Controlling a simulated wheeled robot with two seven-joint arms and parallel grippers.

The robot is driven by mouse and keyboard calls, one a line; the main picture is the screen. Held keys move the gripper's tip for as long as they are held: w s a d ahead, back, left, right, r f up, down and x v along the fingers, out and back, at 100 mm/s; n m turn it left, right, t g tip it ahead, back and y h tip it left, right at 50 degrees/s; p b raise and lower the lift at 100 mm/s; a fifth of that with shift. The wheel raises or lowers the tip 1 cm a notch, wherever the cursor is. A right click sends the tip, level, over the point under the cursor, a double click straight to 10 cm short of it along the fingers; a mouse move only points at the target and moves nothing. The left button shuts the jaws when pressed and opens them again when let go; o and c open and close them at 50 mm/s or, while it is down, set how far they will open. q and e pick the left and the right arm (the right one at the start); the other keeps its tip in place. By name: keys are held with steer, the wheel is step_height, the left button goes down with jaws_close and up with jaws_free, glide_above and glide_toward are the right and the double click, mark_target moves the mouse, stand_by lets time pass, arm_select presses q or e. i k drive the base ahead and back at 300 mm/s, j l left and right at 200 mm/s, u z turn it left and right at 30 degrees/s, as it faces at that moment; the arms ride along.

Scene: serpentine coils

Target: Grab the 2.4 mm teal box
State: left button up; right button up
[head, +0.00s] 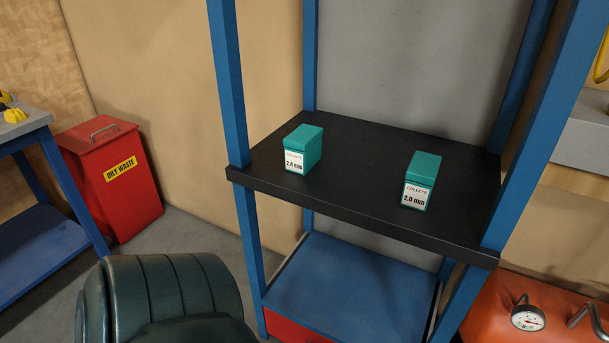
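Two teal boxes with white "COLLETS" labels stand upright on a black shelf (340,205). The label of the left box (311,151) appears to read "2.4 mm"; the print is small. It stands near the shelf's left end, close to the front left blue post. The right box (428,168) is labelled "2.0 mm" and stands toward the shelf's right side, near the front edge. The boxes are well apart, with bare shelf between them. Neither of my grippers shows in the head view, and nothing touches either box.
Blue posts (229,85) frame the shelf at left and right. A lower blue shelf (350,277) sits beneath. A red "OILY WASTE" bin (137,205) stands at the left by a blue table (35,258). An orange-red tank with a gauge (527,318) is at lower right.

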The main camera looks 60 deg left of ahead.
mark_target(303, 147)
steer(key=i+u, duration=0.1)
steer(key=i, duration=0.4)
steer(key=u, duration=2.05)
